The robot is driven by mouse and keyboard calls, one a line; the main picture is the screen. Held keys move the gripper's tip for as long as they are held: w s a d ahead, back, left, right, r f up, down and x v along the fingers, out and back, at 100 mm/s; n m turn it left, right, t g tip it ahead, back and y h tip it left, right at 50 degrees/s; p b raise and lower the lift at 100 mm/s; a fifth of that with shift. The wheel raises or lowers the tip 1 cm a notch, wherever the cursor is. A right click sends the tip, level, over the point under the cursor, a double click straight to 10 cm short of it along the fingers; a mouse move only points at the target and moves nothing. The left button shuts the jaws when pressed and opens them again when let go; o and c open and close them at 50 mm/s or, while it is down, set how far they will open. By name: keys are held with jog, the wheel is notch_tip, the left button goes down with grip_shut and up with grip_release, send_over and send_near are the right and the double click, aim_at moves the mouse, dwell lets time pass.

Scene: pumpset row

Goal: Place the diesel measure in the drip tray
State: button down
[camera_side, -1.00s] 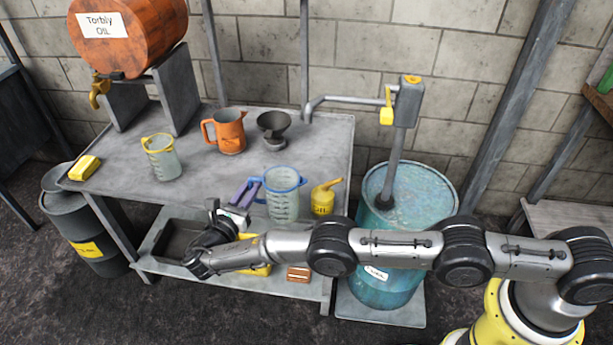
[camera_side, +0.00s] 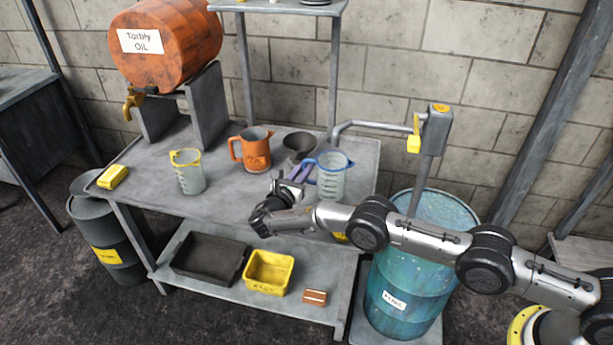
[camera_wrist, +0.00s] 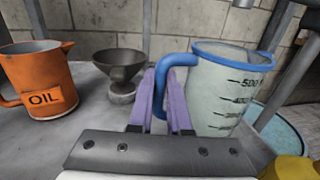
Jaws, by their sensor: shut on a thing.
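A clear measuring jug with a blue rim and blue handle (camera_side: 331,180) is at the right end of the bench top. It also shows in the wrist view (camera_wrist: 222,95), upright with printed graduations. My gripper (camera_side: 301,172) is shut on its handle from the left, its purple fingers (camera_wrist: 166,90) on either side of the handle in the wrist view. The jug's base is partly hidden, and I cannot tell if it touches the bench. A second measuring jug, with yellow rim and handle (camera_side: 188,172), stands on the bench's left. The black shallow tray (camera_side: 208,258) lies empty on the lower shelf.
An orange oil jug (camera_side: 256,152) and dark funnel (camera_side: 299,146) stand behind my gripper. A yellow can (camera_wrist: 293,169) is close by the held jug. A yellow bin (camera_side: 269,273) and small brown box (camera_side: 315,297) are on the lower shelf. A blue drum (camera_side: 402,290) stands right.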

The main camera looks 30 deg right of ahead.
jog(key=shift+w+d+f, duration=0.15)
jog(key=shift+d+f, duration=0.1)
jog(key=shift+f, duration=0.65)
jog(key=shift+w+d+f, duration=0.1)
jog(key=shift+d+f, duration=0.1)
jog(key=shift+f, duration=0.65)
jog(key=shift+f, duration=0.1)
jog(key=c, duration=0.9)
grip_release()
jog(key=shift+o, duration=0.2)
jog(key=v, duration=1.2)
